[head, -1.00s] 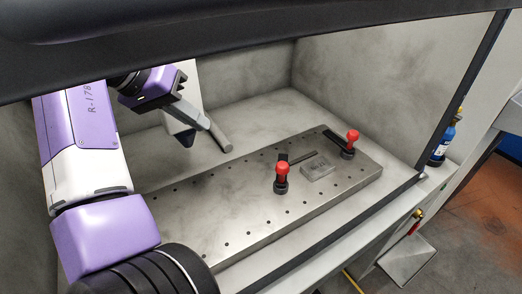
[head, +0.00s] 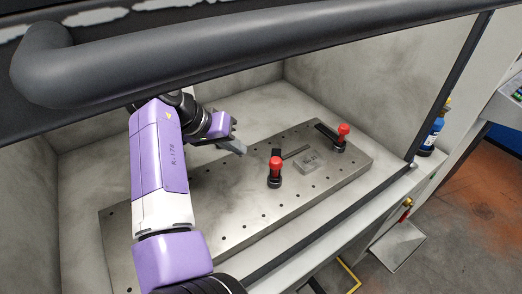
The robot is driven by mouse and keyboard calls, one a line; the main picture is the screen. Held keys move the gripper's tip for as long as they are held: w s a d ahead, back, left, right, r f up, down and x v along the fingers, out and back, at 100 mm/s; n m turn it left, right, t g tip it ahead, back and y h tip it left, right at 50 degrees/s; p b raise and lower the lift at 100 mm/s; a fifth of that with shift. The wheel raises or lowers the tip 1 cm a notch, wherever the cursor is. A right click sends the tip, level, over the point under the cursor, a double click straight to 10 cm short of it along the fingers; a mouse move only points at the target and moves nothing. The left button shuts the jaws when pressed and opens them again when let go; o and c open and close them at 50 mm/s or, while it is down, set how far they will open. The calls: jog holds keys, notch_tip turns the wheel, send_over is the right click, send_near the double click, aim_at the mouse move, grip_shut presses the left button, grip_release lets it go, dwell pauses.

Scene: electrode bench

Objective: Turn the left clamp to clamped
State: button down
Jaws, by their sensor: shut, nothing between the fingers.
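Two clamps with red knobs stand on the perforated metal plate (head: 240,218) inside the booth. The left clamp (head: 275,170) has an upright red knob on a black base, with a dark arm behind it. The right clamp (head: 342,136) has a red knob and a dark arm reaching to the upper left. A small clear block (head: 311,162) and a thin bar (head: 296,152) lie between them. My gripper (head: 243,150) is above the plate, up and left of the left clamp and apart from it. Its fingers are shut and empty, and my wrist partly hides them.
A dark round bar (head: 250,60) and frame cross the top of the booth opening. A dark edge strip (head: 330,228) runs along the front. A blue bottle (head: 432,135) stands outside at right.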

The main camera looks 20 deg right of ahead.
aim_at(276, 157)
jog(key=x, duration=0.3)
jog(key=shift+d+f, duration=0.15)
jog(key=shift+s+d+f+p, duration=0.1)
jog(key=shift+s+d+p, duration=0.25)
jog(key=shift+d, duration=0.3)
jog(key=shift+s+d+f+p, duration=0.1)
jog(key=shift+s+d+p, duration=0.2)
jog(key=shift+d, duration=0.35)
jog(key=shift+s+d+f+p, duration=0.1)
jog(key=shift+s+d+p, duration=0.25)
jog(key=shift+d, duration=0.3)
